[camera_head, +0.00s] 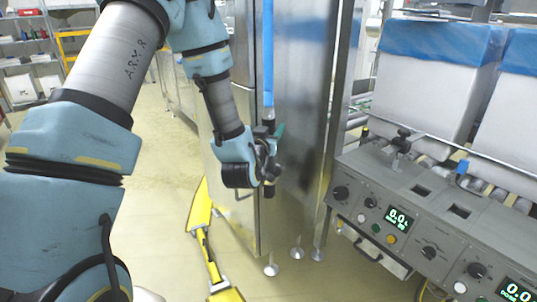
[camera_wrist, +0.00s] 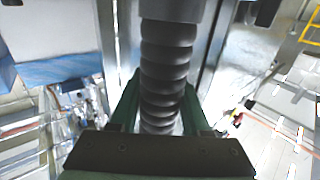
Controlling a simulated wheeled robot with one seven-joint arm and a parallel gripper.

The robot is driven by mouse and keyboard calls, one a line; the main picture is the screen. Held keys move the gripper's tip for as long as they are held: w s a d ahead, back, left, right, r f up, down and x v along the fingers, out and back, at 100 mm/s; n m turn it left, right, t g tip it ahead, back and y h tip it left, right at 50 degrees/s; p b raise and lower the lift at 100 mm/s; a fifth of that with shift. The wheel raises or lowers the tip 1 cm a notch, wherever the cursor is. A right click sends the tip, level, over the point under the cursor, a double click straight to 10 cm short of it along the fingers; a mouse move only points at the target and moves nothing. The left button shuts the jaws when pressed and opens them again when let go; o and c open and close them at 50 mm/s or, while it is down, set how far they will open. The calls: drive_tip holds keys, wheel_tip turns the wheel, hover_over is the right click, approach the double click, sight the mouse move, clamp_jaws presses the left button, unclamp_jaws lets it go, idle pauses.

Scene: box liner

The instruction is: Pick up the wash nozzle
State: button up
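The wash nozzle (camera_wrist: 167,62) is a dark grey ribbed piece, upright in the middle of the wrist view. In the head view a blue hose (camera_head: 268,55) runs down from above to it, and its dark lower end (camera_head: 268,190) shows just below my gripper. My gripper (camera_head: 271,140) is at the nozzle, in front of the steel cabinet. In the wrist view its green fingers (camera_wrist: 161,105) stand on both sides of the ribbed part. The dark palm bar hides the lower part of the nozzle. Whether both fingers press on it is unclear.
A tall steel cabinet (camera_head: 297,95) stands right behind my gripper. A grey control panel (camera_head: 430,215) with knobs and displays is to the right, with white, blue-topped boxes (camera_head: 437,75) behind it. Shelves (camera_head: 28,50) stand far left.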

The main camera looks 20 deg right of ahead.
clamp_jaws()
drive_tip(key=shift+r, duration=0.15)
idle(0.4)
wheel_tip(320, 180, up, 10)
idle(0.7)
wheel_tip(320, 180, up, 3)
drive_tip(key=shift+r+p, duration=0.1)
drive_tip(key=shift+p, duration=0.5)
